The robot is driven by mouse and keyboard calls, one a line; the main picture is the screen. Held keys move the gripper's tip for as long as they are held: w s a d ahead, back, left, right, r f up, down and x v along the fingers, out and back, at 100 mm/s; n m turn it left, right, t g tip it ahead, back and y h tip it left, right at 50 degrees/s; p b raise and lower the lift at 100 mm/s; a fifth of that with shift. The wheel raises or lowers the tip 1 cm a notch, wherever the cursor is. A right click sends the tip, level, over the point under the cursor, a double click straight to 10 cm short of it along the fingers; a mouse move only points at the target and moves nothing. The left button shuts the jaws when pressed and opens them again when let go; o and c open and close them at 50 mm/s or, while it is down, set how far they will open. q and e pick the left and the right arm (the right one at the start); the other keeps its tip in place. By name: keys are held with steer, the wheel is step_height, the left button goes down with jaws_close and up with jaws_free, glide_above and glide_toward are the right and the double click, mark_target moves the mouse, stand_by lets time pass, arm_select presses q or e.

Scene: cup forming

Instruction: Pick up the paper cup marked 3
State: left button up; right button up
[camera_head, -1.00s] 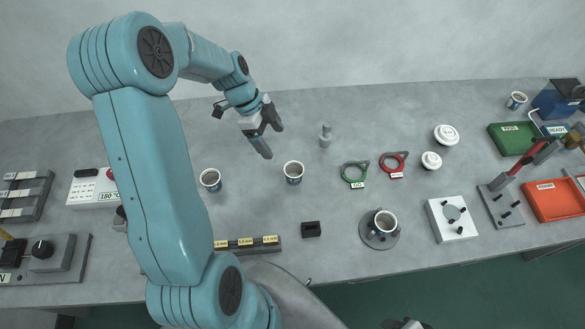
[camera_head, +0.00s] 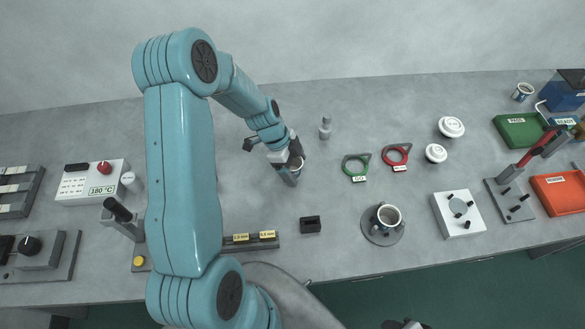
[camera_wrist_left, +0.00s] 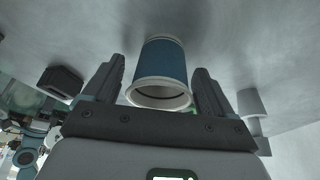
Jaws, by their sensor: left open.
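A blue paper cup with a white rim stands on the table; in the wrist view the cup (camera_wrist_left: 163,68) is between the two fingers of my left gripper (camera_wrist_left: 158,78). There is a gap on both sides, so the fingers are open and not gripping. In the head view the left gripper (camera_head: 293,166) reaches down over this cup and mostly covers it. No number can be read on it. Another cup (camera_head: 388,216) stands on a round grey base to the right, and one more cup (camera_head: 523,92) is at the far right.
A small grey post (camera_head: 325,128) stands just behind the gripper. A black block (camera_head: 310,225) lies in front of it. Green (camera_head: 356,167) and red (camera_head: 396,156) ring tools lie to the right. My left arm hides part of the table on the left.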

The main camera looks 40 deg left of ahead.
arm_select(q)
steer(key=shift+w+d+f, duration=0.1)
steer(key=shift+d+f, duration=0.05)
steer(key=shift+f, duration=0.1)
steer(key=shift+r, duration=0.15)
steer(key=c, duration=1)
